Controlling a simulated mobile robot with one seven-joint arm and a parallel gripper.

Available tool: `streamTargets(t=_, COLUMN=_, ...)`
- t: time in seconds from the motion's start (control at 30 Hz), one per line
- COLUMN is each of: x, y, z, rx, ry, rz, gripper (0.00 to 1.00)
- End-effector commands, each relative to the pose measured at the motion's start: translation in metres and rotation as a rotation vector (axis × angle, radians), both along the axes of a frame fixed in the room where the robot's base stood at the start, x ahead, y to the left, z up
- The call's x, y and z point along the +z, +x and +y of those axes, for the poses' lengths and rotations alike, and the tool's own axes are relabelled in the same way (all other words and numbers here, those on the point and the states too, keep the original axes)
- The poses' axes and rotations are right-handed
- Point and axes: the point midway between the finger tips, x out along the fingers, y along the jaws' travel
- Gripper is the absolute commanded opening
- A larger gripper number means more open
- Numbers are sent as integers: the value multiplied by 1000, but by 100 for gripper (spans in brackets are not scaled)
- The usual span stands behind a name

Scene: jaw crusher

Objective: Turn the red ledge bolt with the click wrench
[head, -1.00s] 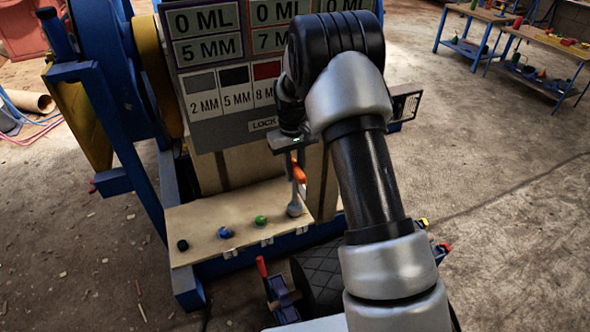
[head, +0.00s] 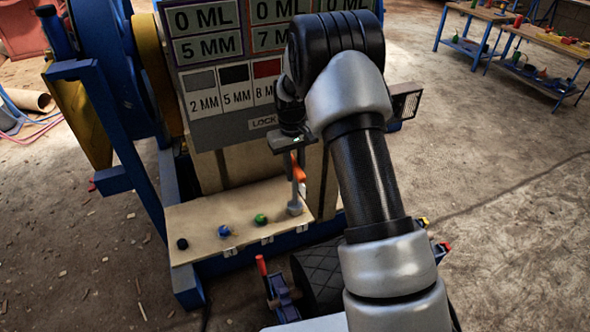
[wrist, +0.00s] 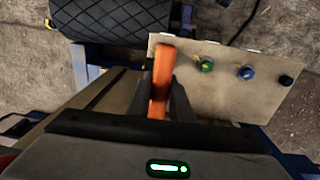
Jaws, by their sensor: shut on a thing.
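My gripper (head: 293,152) is shut on the orange handle of the click wrench (head: 299,172), above the right end of the pale ledge (head: 205,218). The wrench hangs nearly upright, its grey lower end at the ledge top. I cannot tell whether it sits on a bolt. No red bolt shows; that spot is covered by the wrench. In the wrist view, the orange handle (wrist: 160,80) stands between my gripper's dark fingers (wrist: 161,92), and the wrench's lower end is hidden.
Left of the wrench, the ledge carries a green bolt (head: 261,219), a blue bolt (head: 224,231) and a black bolt (head: 182,244). A sign panel (head: 215,90) stands close behind my gripper. A black tyre-like roll (wrist: 110,18) lies beside the ledge.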

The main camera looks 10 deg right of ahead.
Motion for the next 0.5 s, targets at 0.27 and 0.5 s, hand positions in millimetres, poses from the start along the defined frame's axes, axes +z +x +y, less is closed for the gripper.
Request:
streamTargets(t=0.27, x=1, y=1, z=1, rx=-160, ry=-1, rz=-1, gripper=0)
streamTargets(t=0.5, x=0, y=0, z=0, rx=-447, ry=0, rz=-1, gripper=0)
